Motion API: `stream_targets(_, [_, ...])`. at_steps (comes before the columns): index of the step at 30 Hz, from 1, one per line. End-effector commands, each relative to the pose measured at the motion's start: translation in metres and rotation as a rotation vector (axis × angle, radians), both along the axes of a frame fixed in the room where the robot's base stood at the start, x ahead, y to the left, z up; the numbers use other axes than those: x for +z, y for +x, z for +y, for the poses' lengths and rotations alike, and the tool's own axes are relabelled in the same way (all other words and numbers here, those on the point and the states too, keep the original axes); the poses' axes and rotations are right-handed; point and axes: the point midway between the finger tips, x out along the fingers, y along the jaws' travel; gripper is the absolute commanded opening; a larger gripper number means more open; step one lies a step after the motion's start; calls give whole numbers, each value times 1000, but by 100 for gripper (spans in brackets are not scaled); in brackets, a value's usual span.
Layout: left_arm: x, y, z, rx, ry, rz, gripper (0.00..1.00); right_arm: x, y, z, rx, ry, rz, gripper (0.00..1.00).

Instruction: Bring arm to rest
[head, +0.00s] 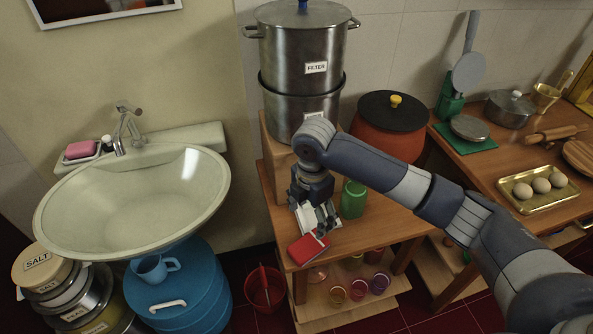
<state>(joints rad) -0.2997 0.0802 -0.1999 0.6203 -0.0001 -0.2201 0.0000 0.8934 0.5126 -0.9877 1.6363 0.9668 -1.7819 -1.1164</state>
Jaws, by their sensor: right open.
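My right arm reaches in from the lower right, across the front of the wooden shelf (377,233). My right gripper (322,229) is open and points down over the front left part of the shelf top. A red item (308,248) lies just below its fingertips; I cannot tell whether they touch it. A white item (305,218) shows partly behind the fingers. A green cup (353,198) stands close to the right of the gripper. My left gripper is not in view.
A steel filter pot (300,60) stands behind my wrist, with a red pot with a black lid (390,122) to its right. A sink (140,195) is at the left. A gold tray (540,201) with eggs lies on the right counter. A red bucket (265,288) stands below.

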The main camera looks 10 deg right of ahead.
Motion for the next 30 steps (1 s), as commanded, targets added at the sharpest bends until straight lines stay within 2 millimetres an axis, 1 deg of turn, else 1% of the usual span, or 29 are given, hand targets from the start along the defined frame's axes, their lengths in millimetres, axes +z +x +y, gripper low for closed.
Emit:
stream_targets(5, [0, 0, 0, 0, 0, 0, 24, -2, -2, 2, -2, 3, 0, 74])
stream_targets(8, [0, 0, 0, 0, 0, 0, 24, -11, -11, 12, -23, 25, -2, 74])
stream_targets(11, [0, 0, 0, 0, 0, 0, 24, -26, -29, 31, -83, 76, -11, 74])
stream_targets(15, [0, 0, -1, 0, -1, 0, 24, -46, -63, 62, -242, 180, -29, 74])
stream_targets(18, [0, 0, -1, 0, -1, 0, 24, -55, -84, 75, -391, 254, -41, 74])
stream_targets(20, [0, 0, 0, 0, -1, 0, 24, -59, -96, 80, -490, 293, -45, 74])
stream_targets(23, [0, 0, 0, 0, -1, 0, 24, -64, -116, 80, -671, 351, -50, 74])
stream_targets(25, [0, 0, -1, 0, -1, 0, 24, -67, -130, 75, -808, 381, -53, 74])
stream_targets(28, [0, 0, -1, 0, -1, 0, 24, -70, -149, 61, -1015, 409, -62, 74])
stream_targets(30, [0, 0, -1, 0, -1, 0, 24, -72, -163, 46, -1159, 417, -72, 74])
